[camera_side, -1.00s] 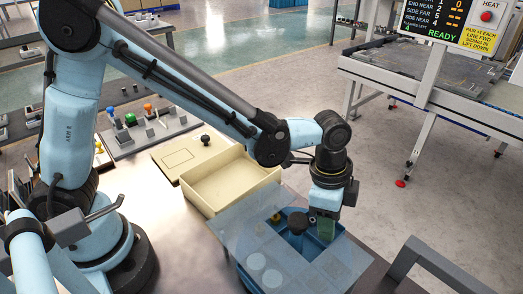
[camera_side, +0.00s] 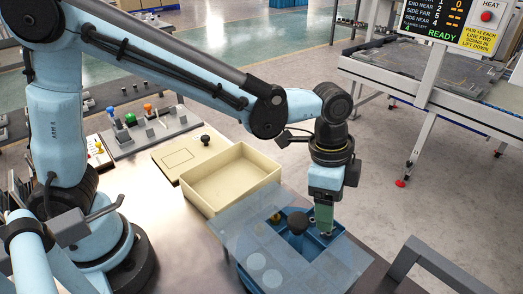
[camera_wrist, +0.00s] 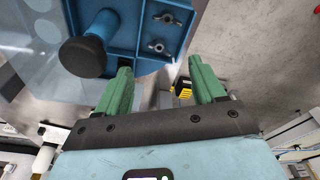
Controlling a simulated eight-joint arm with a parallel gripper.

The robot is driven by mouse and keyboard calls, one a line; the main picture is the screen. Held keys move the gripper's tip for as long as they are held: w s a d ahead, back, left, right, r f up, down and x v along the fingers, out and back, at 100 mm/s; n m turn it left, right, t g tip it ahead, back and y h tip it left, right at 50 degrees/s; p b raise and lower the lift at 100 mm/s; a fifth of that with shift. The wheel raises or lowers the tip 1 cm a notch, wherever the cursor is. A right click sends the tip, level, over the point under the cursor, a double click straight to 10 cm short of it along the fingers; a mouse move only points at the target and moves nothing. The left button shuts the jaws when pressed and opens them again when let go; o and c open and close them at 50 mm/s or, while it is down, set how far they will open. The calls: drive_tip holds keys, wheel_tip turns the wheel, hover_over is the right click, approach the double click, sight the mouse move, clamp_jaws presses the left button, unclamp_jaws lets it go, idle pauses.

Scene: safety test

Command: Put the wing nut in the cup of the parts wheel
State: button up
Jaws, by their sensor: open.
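Two silver wing nuts show in the wrist view, an upper one (camera_wrist: 168,18) and a lower one (camera_wrist: 157,46), lying apart in a blue compartment of a blue tray (camera_wrist: 122,38). My gripper (camera_wrist: 158,75) has two green fingers, spread apart with nothing between them. In the side view my gripper (camera_side: 323,222) points down over the right part of the blue tray (camera_side: 340,232), beside a black knob (camera_side: 297,222). The finger gap is hidden from the side. I cannot make out which part is the parts wheel or its cup.
A clear plate (camera_side: 262,262) with pale circles covers much of the blue tray. An open cream box (camera_side: 232,180) stands behind it. A board of coloured knobs (camera_side: 150,132) is farther back. A grey frame (camera_side: 430,262) stands at the right edge.

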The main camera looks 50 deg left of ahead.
wheel_tip(320, 180, up, 7)
drive_tip(key=a, duration=0.1)
drive_tip(key=s+a+n+t, duration=0.3)
drive_tip(key=a+n, duration=0.3)
drive_tip(key=a, duration=0.4)
drive_tip(key=s+a+f+n+t+y, duration=0.1)
drive_tip(key=s+a+n+t, duration=0.2)
drive_tip(key=a+n, duration=0.4)
drive_tip(key=a, duration=0.3)
drive_tip(key=shift+s+f+y, duration=0.25)
drive_tip(key=shift+s+y, duration=0.05)
drive_tip(key=shift+s, duration=0.05)
idle(0.4)
